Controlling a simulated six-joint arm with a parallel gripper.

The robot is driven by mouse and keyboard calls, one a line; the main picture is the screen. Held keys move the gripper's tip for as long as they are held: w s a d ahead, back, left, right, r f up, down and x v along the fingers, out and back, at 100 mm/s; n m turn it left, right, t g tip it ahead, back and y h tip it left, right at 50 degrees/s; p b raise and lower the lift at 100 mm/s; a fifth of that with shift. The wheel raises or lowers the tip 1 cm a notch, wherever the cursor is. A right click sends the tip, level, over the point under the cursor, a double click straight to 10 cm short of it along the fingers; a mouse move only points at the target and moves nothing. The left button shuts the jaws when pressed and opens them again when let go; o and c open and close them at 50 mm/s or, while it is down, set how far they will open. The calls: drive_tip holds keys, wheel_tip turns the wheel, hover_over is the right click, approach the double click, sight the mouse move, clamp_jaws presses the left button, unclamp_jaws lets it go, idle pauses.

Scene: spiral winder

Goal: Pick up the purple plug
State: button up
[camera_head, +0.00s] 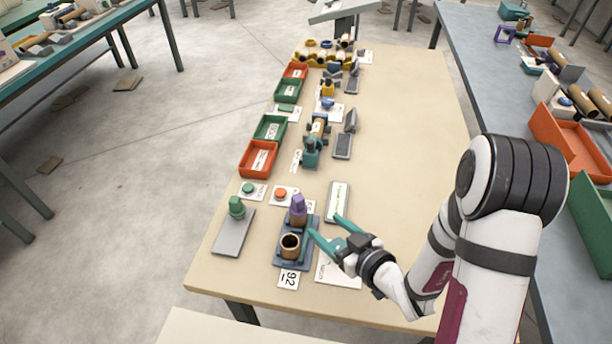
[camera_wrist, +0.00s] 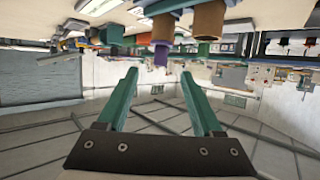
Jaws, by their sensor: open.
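The purple plug (camera_head: 298,203) stands upright at the back of a dark blue block on the table. My gripper (camera_head: 325,226) is open and empty, just to the right of the plug and apart from it. In the wrist view, which shows the scene upside down, the plug (camera_wrist: 160,54) appears beyond the open fingertips (camera_wrist: 158,74), roughly centred between them. A brown hollow cylinder (camera_head: 290,245) stands on the front of the same block. It also shows in the wrist view (camera_wrist: 208,20), right of the plug.
A grey plate with a green knob (camera_head: 236,207) lies to the left. A white-and-grey flat panel (camera_head: 338,200) lies near the gripper. Red and green bins (camera_head: 258,160) line the left edge. The table's right side is clear.

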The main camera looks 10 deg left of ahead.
sight(292, 197)
drive_tip(key=x, duration=1.5)
drive_tip(key=shift+w+a+r, duration=0.25)
drive_tip(key=shift+a, duration=0.25)
clamp_jaws()
